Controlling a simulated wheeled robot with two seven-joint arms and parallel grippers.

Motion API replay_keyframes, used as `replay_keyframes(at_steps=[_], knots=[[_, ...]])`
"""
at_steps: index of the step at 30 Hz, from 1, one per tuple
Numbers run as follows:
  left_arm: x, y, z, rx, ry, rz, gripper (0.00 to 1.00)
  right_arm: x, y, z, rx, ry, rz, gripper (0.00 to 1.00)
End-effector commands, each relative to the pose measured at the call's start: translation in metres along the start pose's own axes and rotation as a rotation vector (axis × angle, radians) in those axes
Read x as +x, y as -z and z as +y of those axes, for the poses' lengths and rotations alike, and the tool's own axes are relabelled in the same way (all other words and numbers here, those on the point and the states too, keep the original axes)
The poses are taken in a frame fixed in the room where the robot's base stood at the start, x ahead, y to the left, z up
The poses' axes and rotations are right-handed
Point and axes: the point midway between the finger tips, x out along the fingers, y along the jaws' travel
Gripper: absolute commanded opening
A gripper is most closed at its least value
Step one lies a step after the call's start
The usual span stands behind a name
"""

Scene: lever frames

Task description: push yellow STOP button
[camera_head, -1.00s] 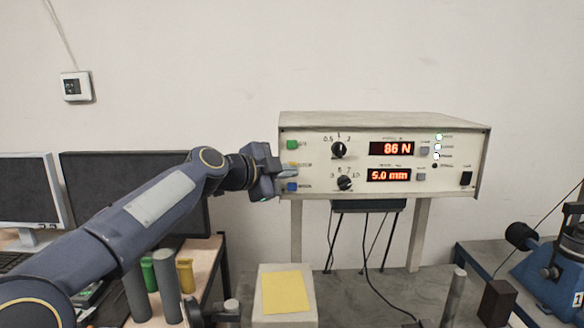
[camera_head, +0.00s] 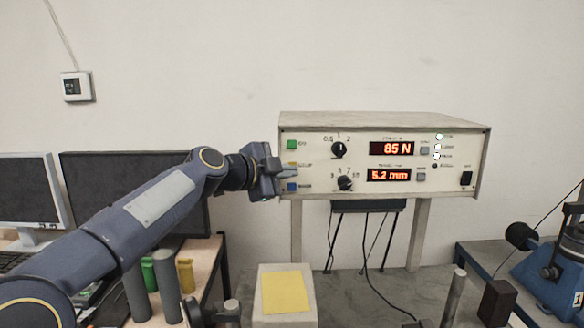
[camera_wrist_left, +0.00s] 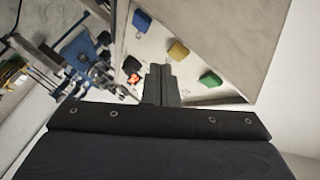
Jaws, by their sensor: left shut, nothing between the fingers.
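The control box (camera_head: 385,125) has a column of buttons at its left end: green (camera_head: 292,145), yellow STOP and blue (camera_head: 292,187). The yellow STOP button is mostly hidden by my left gripper (camera_head: 284,169) in the head view. In the left wrist view the yellow button (camera_wrist_left: 178,50) shows clearly between the blue button (camera_wrist_left: 140,20) and the green button (camera_wrist_left: 209,78). My left gripper's fingers (camera_wrist_left: 160,72) are shut and empty, with tips close beside the yellow button. I cannot tell whether they touch it. My right gripper is not in view.
The box carries two knobs (camera_head: 339,150) and red displays reading 85 N (camera_head: 391,149) and 5.2 mm (camera_head: 388,175). Monitors (camera_head: 90,180) stand at the left behind my arm. A grey block with a yellow pad (camera_head: 285,293) is below. A blue machine (camera_head: 550,275) is at right.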

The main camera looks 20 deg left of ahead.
Motion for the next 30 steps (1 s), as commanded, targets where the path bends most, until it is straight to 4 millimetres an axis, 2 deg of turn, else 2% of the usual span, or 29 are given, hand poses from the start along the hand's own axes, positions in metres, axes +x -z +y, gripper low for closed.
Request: replay_keyframes(at_steps=[30], knots=[[0.0059,-0.0042,-0.0045,0.0,0.0,0.0,0.0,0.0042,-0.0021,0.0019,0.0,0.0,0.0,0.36]])
